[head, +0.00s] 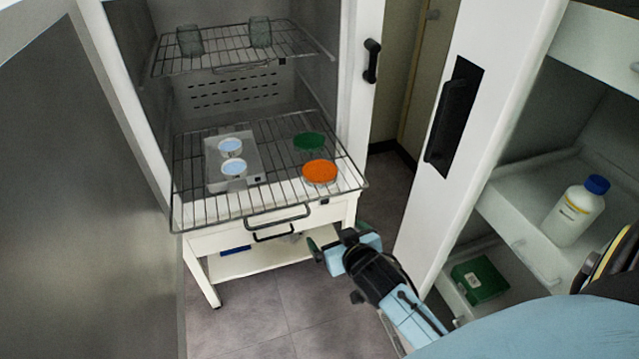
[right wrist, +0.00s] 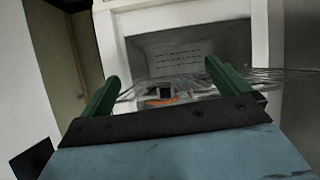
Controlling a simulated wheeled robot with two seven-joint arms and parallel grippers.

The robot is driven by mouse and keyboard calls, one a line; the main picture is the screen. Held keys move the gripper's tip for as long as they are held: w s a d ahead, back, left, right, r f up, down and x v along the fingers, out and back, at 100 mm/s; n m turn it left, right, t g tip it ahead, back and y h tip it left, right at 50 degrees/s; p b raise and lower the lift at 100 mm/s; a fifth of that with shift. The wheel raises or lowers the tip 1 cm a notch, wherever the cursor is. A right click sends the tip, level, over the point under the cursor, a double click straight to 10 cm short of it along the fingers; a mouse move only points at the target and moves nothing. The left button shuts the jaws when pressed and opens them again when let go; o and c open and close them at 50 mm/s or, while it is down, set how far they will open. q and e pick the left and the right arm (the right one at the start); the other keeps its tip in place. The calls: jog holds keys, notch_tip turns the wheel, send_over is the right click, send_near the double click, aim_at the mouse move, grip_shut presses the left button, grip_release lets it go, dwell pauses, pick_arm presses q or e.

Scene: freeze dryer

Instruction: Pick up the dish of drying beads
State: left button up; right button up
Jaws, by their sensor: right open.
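A round dish filled with orange (head: 320,172), which looks like the dish of drying beads, sits at the front right of the lower wire shelf (head: 213,212). A similar round dish with a dark green fill (head: 309,141) stands behind it. My right gripper (head: 335,243) is open and empty, below and in front of the shelf's right front corner, apart from the orange dish. In the right wrist view the orange dish (right wrist: 160,101) shows small, beyond and between the two green fingers (right wrist: 165,80). My left gripper is not in view.
A tray (head: 250,160) with two white dishes stands on the shelf's left. The upper shelf (head: 225,60) holds two glass beakers. The open cabinet door (head: 345,90) edge is at right. A white cupboard with a blue-capped bottle (head: 577,212) and green box (head: 479,280) stands farther right.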

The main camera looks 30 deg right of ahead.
notch_tip(320, 180, up, 9)
jog(key=w+d+m+t+h, duration=0.1)
jog(key=w+d+t, duration=0.1)
jog(key=t, duration=0.1)
jog(key=b, duration=0.2)
send_near(320, 170)
jog(key=x, duration=0.4)
jog(key=shift+w+d, duration=0.15)
jog(key=shift+w, duration=0.15)
jog(key=x, duration=0.5)
jog(key=shift+w+f+b, duration=0.15)
jog(key=shift+w+b, duration=0.05)
jog(key=shift+b, duration=0.2)
jog(key=shift+w, duration=0.15)
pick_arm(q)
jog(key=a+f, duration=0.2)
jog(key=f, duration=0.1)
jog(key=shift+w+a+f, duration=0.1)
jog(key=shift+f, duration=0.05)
pick_arm(e)
jog(key=shift+c, duration=0.3)
